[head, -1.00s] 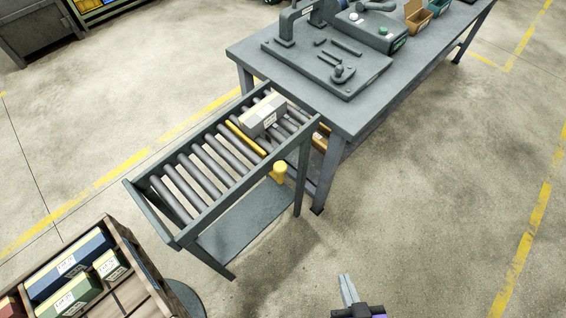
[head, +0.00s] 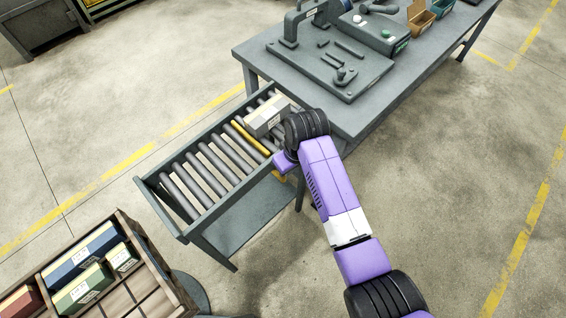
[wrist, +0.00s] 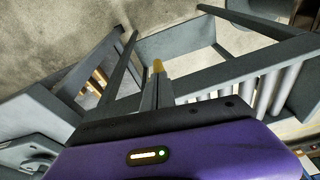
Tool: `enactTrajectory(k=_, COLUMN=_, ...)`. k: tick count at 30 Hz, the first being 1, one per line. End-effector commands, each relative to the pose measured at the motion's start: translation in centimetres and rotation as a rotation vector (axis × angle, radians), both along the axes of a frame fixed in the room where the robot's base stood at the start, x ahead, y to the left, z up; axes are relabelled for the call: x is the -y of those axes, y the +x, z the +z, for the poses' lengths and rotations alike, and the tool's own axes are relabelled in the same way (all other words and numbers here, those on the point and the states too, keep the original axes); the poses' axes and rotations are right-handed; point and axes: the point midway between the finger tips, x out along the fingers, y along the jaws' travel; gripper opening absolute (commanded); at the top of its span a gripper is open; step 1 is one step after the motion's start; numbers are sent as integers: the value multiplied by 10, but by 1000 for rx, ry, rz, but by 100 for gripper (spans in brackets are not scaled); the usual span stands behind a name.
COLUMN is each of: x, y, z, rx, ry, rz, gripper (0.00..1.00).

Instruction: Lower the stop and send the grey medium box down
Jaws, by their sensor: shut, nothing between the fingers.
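The grey medium box (head: 265,116), with a white label, sits at the upper end of the roller conveyor (head: 168,222), partly covered by my arm. A yellow bar (head: 250,137) lies across the rollers just downhill of the box. A yellow knob (head: 279,176) at the conveyor's near side is mostly hidden under my wrist. My gripper (wrist: 157,78) is shut and empty in the wrist view, pointing at a yellow tip (wrist: 157,66) just past its fingertips. I cannot tell whether they touch. The fingers are hidden in the head view.
A grey workbench (head: 350,122) with a fixture stands right beside the conveyor's upper end. A wooden crate (head: 150,265) with several labelled boxes stands at the lower left, near the conveyor's low end. The floor to the right is open.

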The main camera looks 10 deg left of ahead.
Motion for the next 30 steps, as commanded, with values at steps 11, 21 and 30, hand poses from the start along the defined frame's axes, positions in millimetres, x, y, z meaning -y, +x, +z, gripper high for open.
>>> enactTrajectory(k=11, x=-10, y=23, z=58, rx=-76, ry=-81, rz=66, gripper=0)
enactTrajectory(k=21, x=-10, y=23, z=57, rx=-76, ry=-80, rz=65, gripper=0)
enactTrajectory(k=30, x=-11, y=23, z=39, rx=-77, ry=-80, rz=65, gripper=0)
